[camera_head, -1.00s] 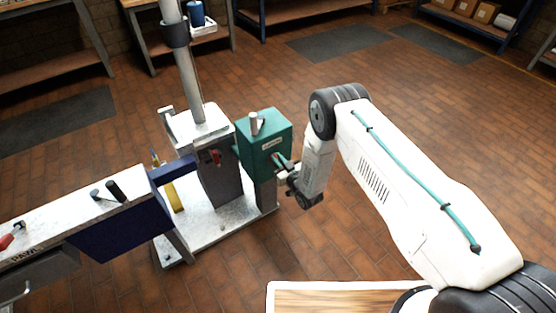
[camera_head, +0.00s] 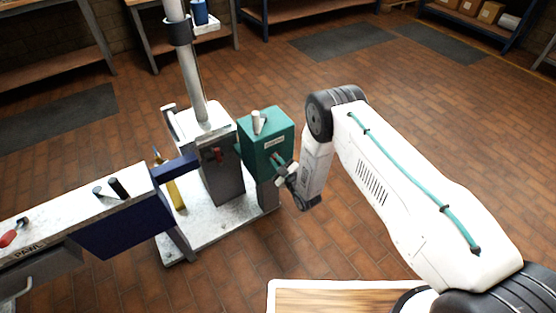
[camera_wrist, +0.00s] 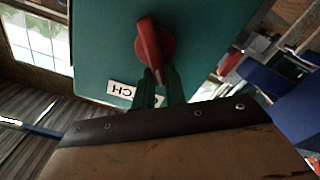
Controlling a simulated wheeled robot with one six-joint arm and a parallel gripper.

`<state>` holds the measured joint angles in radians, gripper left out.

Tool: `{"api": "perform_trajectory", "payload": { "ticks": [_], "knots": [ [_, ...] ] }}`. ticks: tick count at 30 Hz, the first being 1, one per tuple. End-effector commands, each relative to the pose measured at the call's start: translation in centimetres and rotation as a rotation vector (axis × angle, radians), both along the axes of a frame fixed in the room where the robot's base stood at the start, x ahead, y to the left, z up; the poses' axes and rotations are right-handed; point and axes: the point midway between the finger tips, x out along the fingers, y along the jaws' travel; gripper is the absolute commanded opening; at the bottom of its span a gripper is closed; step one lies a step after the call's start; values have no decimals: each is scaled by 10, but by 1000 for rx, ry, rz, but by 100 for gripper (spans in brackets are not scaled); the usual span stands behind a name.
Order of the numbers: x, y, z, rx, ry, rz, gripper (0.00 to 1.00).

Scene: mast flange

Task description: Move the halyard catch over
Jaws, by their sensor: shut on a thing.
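The teal box (camera_head: 266,146) stands on the right side of the mast base in the head view, with a small white label on its face. In the wrist view a red lever (camera_wrist: 150,42) sits on the teal face of this box, above a partly covered upside-down label ending in "CH" (camera_wrist: 122,89). My gripper (camera_wrist: 157,78) is shut on the near end of the red lever. In the head view my gripper (camera_head: 284,170) is at the right face of the box, and the lever there is mostly hidden by it.
The grey mast (camera_head: 190,75) rises from a pale base plate (camera_head: 218,229). A yellow bar (camera_head: 177,194) and a dark blue panel (camera_head: 125,223) stand to the left. A wood-topped surface (camera_head: 330,298) is at the bottom. Brick floor right of the base is open.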

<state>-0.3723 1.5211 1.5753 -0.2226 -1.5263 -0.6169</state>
Motion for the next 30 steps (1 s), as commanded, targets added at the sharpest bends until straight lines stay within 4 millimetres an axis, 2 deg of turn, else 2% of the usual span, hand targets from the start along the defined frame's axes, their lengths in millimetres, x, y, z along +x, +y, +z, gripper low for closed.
{"api": "perform_trajectory", "payload": {
  "ticks": [18,30],
  "knots": [
    [-5,8,-13,-480,-324,-1,0],
    [-6,9,-20,-711,-480,-2,0]
  ]
}}
